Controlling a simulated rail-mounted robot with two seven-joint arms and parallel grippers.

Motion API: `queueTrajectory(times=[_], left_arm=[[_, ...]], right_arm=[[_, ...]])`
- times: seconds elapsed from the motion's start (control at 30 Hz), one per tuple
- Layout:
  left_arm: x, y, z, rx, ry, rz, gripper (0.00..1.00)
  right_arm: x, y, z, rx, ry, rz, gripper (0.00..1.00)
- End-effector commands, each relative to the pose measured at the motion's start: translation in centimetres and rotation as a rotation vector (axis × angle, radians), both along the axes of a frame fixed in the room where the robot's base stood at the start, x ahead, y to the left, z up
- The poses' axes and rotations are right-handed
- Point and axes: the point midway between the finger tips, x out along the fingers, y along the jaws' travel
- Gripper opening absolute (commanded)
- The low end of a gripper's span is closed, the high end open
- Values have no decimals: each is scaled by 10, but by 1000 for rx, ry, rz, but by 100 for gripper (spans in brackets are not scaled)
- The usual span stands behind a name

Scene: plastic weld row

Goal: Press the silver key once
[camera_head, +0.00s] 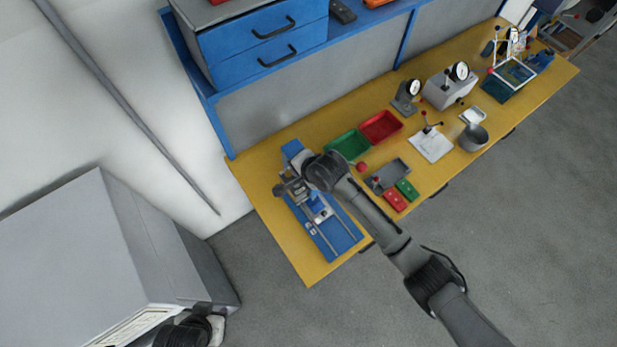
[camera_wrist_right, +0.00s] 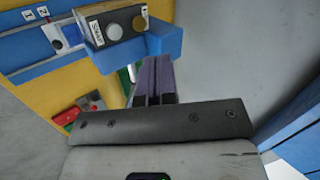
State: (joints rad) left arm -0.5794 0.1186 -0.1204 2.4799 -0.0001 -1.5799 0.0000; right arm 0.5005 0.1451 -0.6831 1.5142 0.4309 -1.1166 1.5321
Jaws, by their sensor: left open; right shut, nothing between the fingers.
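In the right wrist view, a box with a wood-coloured top, held in a blue bracket (camera_wrist_right: 155,42), carries a round silver key (camera_wrist_right: 114,31) and a darker round button (camera_wrist_right: 139,23). A small label sits beside the silver key. My right gripper (camera_wrist_right: 152,80) shows as two dark fingers, shut and empty, just below the bracket; the silver key is beyond the fingertips and apart from them. In the head view my right arm reaches over the blue-based fixture (camera_head: 345,235) and hides part of it. My left gripper (camera_head: 203,318) is partly visible at the bottom edge, open, away from the bench.
Blue drawers (camera_head: 262,40) stand behind. A large grey cabinet (camera_head: 80,250) is at the left.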

Motion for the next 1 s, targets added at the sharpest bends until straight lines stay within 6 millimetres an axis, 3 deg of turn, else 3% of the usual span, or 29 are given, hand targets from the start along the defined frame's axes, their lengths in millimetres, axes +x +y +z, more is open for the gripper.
queueTrajectory(times=[0.2, 0.43, 1.0], left_arm=[[-1, 2, 0, 6, 1, -3, 43], [-1, 3, -1, 9, 3, -4, 43], [-1, -2, 0, -6, 2, 4, 43]], right_arm=[[4, 8, 7, 262, 134, -282, 0], [7, 10, 11, 422, 234, -478, 0], [7, 10, 11, 485, 290, -569, 0]])
